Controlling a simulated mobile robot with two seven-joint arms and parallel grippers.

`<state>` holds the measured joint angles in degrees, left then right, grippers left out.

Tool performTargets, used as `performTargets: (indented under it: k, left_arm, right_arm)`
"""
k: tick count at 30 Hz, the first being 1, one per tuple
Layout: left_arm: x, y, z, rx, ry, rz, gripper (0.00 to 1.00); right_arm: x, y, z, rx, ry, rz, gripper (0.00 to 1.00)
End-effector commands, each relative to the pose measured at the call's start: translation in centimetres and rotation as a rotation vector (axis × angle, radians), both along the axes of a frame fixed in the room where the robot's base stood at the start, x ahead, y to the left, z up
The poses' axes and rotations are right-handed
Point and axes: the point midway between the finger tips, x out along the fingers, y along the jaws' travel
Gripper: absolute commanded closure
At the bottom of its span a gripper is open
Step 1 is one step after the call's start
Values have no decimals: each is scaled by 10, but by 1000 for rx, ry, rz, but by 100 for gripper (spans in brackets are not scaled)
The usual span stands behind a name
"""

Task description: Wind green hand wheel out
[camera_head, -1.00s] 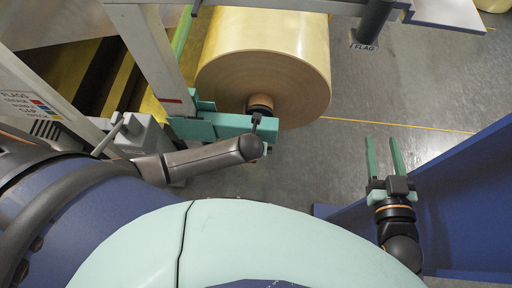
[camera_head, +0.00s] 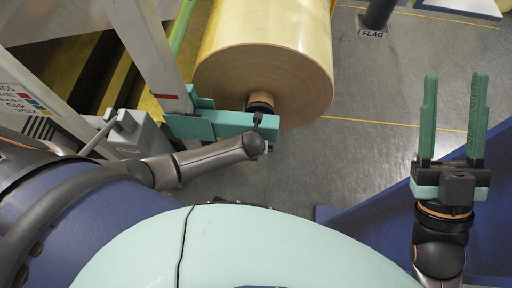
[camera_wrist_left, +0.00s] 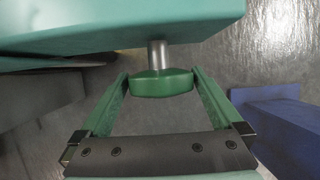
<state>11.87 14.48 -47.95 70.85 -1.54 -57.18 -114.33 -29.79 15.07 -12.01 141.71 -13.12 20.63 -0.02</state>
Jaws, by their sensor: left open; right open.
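In the left wrist view the green hand wheel (camera_wrist_left: 161,84) sits on a short metal shaft under a teal beam (camera_wrist_left: 100,28). My left gripper (camera_wrist_left: 161,76) is open, with one finger on each side of the wheel. Whether the fingers touch it I cannot tell. In the head view the teal arm (camera_head: 222,122) stands at the end of the big roll, and my left wrist covers the place below it; the hand wheel does not show there. My right gripper (camera_head: 454,80) is open and empty over the floor at the right, well away from the wheel.
A large tan roll (camera_head: 270,35) hangs by its core just beyond the teal arm. A grey machine frame (camera_head: 150,50) rises on the left. A blue panel (camera_head: 360,222) lies at the lower right. Grey floor (camera_head: 375,90) is open between roll and right gripper.

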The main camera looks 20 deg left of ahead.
Motion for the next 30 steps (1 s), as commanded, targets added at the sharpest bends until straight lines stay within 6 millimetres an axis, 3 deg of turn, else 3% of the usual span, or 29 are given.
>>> performTargets:
  k: [6,17,30]
  left_arm:
    - [4,0,-9,-1,0,1,0]
    - [4,1,-10,-1,0,0,0]
    - [4,1,-10,0,0,0,47]
  right_arm:
    - [-18,3,18,-3,-112,24,50]
    - [-22,3,23,-4,-138,30,50]
    - [-22,4,23,-3,-136,31,50]
